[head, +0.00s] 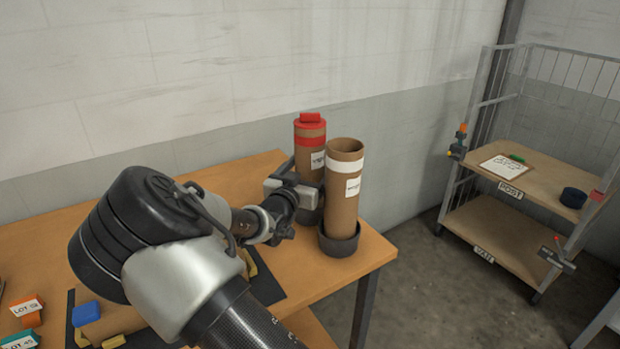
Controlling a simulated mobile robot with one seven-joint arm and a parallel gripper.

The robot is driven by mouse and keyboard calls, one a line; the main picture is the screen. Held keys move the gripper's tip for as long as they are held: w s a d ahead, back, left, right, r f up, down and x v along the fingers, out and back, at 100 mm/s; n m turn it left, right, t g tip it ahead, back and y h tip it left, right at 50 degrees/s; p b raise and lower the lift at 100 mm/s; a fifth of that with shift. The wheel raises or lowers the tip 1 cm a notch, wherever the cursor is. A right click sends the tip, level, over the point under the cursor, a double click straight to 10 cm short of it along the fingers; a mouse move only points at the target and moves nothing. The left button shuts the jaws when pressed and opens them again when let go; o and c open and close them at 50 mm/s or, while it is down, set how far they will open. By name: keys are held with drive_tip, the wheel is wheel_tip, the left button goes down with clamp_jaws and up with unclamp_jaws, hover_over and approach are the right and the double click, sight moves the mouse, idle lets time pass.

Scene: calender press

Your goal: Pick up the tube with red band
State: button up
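The tube with red band (310,160) stands upright near the right end of the wooden table. It is brown cardboard with a red cap, a red band and a white label, and its foot is in a dark round holder (309,217). My gripper (297,180) is at the tube's left side, around mid-height. One finger shows along the tube's left edge; the other finger is mostly hidden, so I cannot tell whether the gripper is closed on it. A second brown tube (341,205) with a white band and open top stands close in front, to the right, in its own dark holder (339,240).
The wooden table (375,250) ends just right of the tubes. Labelled blocks, a blue block (86,313) and a dark mat lie at lower left. A wire-sided trolley (510,190) with two shelves stands at right, across open floor. A wall is behind the table.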

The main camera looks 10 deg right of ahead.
drive_tip(key=c, duration=1.2)
drive_tip(key=shift+c, duration=0.2)
drive_tip(key=shift+r, duration=0.1)
